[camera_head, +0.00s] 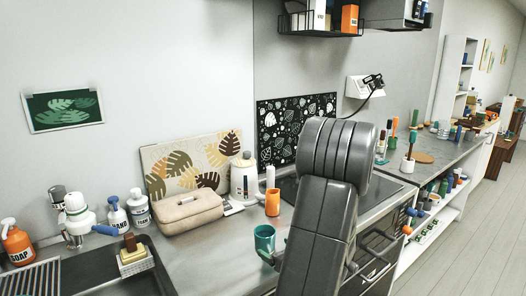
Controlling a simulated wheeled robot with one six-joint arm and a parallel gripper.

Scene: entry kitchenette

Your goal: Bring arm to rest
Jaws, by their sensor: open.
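My grey arm rises from the bottom of the head view, bends at a thick ribbed joint, and stands in front of the counter and part of the hob. I do not see my gripper; the arm's end is hidden or outside the picture. A teal mug (265,239) stands on the counter close beside my arm's left edge in the picture. An orange cup (272,203) stands just behind it. I cannot tell whether the arm touches anything.
A sink (85,280) with soap bottles is at the left. A beige bread box (188,213) and a cream canister (244,178) stand at the wall. A wire shelf (320,33) hangs above. Open shelves (432,222) are at the right, with clear floor (470,245) beyond.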

